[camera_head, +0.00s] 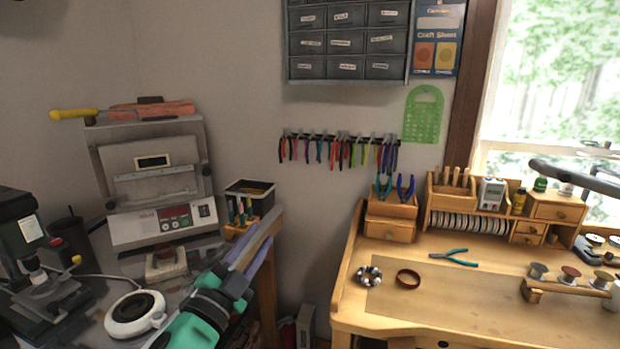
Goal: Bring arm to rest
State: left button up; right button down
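My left arm comes in at the bottom, left of centre, with teal and black parts. My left gripper (240,262) is at its upper end, beside the right edge of the left workbench. It points up and to the right, and its fingers are hard to make out against the bench edge. I cannot tell whether it is open or shut, and I see nothing clearly held in it. My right gripper is not in view.
The right wooden bench (450,318) holds pliers (453,258), a brown ring (408,278) and spools (570,275).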

pick_arm(q)
jog(key=s+a+f+n+g+y, duration=0.35)
jog(key=a+f+n, duration=0.2)
jog(key=f, duration=0.45)
jog(key=s+a+f+n+g+y, duration=0.25)
jog(key=a+f+n+y, duration=0.3)
jog(key=f, duration=0.45)
jog(key=s+a+f+n+g+h, duration=0.1)
jog(key=s+a+f+n+g, duration=0.1)
jog(key=s+f+g, duration=1.1)
jog(key=s+f+t, duration=0.1)
jog(key=s+f, duration=0.3)
jog(key=f, duration=0.8)
jog(key=s+f+t, duration=0.1)
jog(key=s+f, duration=0.2)
jog(key=f, duration=0.9)
jog(key=s+a+f+g, duration=0.1)
jog(key=s+a+f, duration=0.2)
jog(key=s+f, duration=1.1)
jog(key=shift+s, duration=1.2)
